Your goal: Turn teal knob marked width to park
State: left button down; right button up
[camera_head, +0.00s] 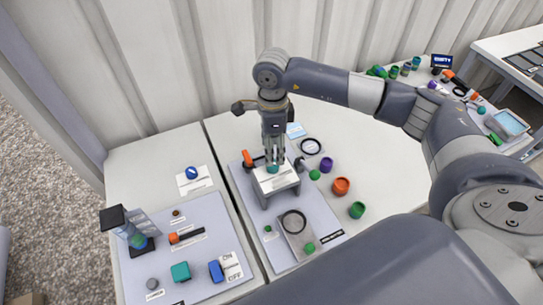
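A small teal knob (272,169) sits on the white top of a grey bracket-like stand (280,186) on the grey board in the middle. My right gripper (274,160) points straight down over it, with its fingertips at the knob. The fingers look close together, but whether they press on the knob is too small to tell. The fingers partly hide the knob, and its marking and pointer cannot be read. A larger teal block-like knob (181,271) is on the left board. My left gripper is not in view.
An orange-handled part (248,158) is close to the left of my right gripper. Green, purple (326,164) and orange (341,186) round pieces lie to the right. The left board (205,225) holds a blue switch (216,271) and a dark upright post (113,217).

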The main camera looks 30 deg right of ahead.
notch_tip(320, 180, down, 5)
jog(key=shift+r+p, duration=0.15)
jog(key=shift+p, duration=0.45)
jog(key=shift+w+f, duration=0.1)
jog(key=shift+f, duration=0.8)
jog(key=shift+c, duration=0.2)
jog(key=c, duration=0.9)
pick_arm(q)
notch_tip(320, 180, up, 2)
pick_arm(e)
jog(key=shift+c, duration=0.7)
